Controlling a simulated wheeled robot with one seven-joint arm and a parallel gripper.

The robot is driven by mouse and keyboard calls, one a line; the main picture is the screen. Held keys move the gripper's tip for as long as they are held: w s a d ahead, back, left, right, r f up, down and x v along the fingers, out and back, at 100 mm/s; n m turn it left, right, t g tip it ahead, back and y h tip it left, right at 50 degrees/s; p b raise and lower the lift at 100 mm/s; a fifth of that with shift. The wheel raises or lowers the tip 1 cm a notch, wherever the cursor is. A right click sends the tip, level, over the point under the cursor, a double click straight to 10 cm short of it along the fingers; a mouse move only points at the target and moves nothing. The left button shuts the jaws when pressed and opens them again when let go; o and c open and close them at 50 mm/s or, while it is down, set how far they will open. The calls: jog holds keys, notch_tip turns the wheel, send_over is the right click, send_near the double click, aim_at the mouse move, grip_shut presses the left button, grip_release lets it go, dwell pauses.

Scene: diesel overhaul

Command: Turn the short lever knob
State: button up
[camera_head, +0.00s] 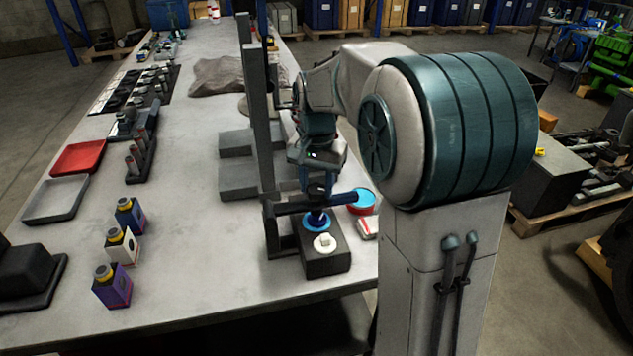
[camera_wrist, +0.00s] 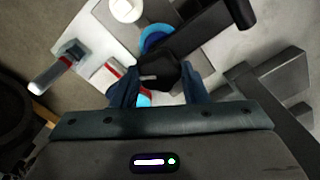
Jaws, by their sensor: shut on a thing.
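The short lever knob (camera_wrist: 158,72) looks like a dark faceted knob with a pale pointer mark in the wrist view. My gripper (camera_wrist: 158,88) is shut on it, with one blue finger on each side. In the head view my gripper (camera_head: 318,213) points down over a dark box (camera_head: 325,264) at the bench's near edge. A blue ring (camera_head: 316,225) lies on the box below the fingers; it also shows beyond the knob in the wrist view (camera_wrist: 157,36). The knob is mostly hidden in the head view.
A dark horizontal bar (camera_head: 335,201) crosses close to my gripper. A white round dial (camera_head: 325,243) sits beside the ring. A tall grey post (camera_head: 258,120) rises behind; the bench's left front holds bottles (camera_head: 112,286).

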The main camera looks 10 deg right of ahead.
aim_at(317, 188)
jog(key=m+p, duration=0.1)
jog(key=m, duration=0.6)
jog(key=shift+r, duration=0.1)
jog(key=m+p, duration=0.1)
jog(key=m, duration=0.5)
jog(key=shift+m, duration=0.4)
jog(key=o, duration=1)
notch_tip(317, 188, up, 14)
jog(key=shift+d+f, duration=0.1)
jog(key=shift+f, duration=0.05)
